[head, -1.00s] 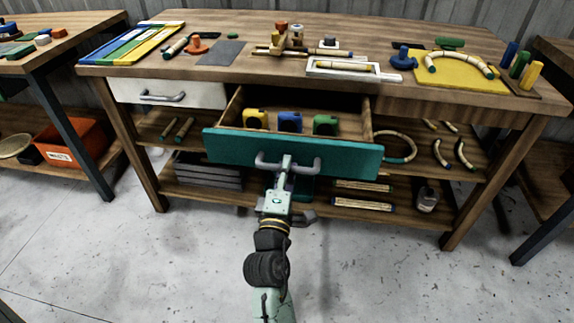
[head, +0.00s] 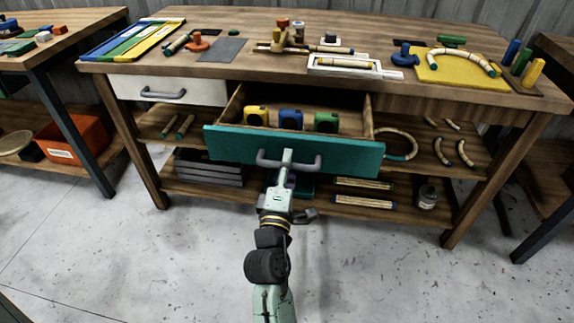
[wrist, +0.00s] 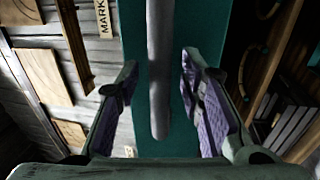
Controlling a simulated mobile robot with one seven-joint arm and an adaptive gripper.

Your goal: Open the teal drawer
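The teal drawer (head: 230,141) is pulled out from under the table top, and its inside shows. Its grey bar handle (head: 312,163) is on the front face. My gripper (head: 286,158) is at the middle of this handle in the head view. In the wrist view, my gripper (wrist: 159,60) is open, with one purple-padded finger on each side of the handle (wrist: 160,75). Gaps show between the bar and both fingers. The teal drawer front (wrist: 205,25) lies behind the handle. Any contact deeper in the gripper is hidden.
The drawer holds a yellow (head: 256,116), a blue (head: 290,119) and a green block-like item (head: 326,122). A white drawer (head: 205,94) at left is shut. The workbench (head: 235,72) has a lower shelf with dark slabs and rattan pieces. Floor (head: 400,275) is clear in front.

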